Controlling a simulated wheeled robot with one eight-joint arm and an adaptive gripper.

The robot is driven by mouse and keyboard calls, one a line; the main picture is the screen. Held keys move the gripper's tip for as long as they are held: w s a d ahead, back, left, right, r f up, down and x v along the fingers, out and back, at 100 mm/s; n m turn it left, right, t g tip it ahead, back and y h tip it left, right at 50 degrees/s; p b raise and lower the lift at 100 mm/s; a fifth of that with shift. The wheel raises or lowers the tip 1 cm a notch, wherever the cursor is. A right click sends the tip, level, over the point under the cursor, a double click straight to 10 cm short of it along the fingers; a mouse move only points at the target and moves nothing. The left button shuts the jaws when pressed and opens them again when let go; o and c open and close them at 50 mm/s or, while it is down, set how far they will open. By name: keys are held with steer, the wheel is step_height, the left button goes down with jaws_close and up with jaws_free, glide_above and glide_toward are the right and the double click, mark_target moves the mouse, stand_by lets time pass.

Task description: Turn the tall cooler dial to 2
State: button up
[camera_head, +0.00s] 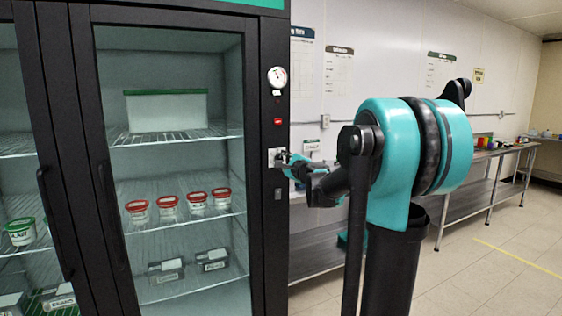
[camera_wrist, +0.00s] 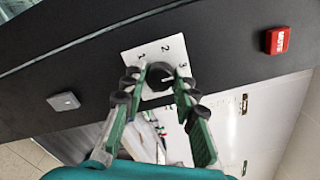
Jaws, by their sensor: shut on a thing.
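The tall cooler (camera_head: 268,230) is a black-framed, glass-doored unit at the left of the head view. Its dial (camera_wrist: 158,73) is a dark round knob on a white plate (camera_wrist: 137,60) with the numbers 1, 2 and 3. The plate also shows on the cooler's right post in the head view (camera_head: 272,153). My gripper (camera_wrist: 157,80) is shut on the dial, with one finger on each side of it. It also shows in the head view (camera_head: 284,159), up against the post. The fingers hide part of the knob. I cannot tell which number it points to.
A red button (camera_wrist: 276,40) and a small grey square piece (camera_wrist: 64,101) sit on the post on either side of the plate. A round gauge (camera_head: 277,77) is higher up. A steel table (camera_head: 470,190) stands along the wall, with clear floor at the right.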

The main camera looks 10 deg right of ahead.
steer(key=shift+n, duration=0.4)
jaws_close()
steer(key=n, duration=1)
steer(key=shift+n, duration=0.4)
steer(key=o, duration=1.1)
jaws_free()
steer(key=v, duration=1.2)
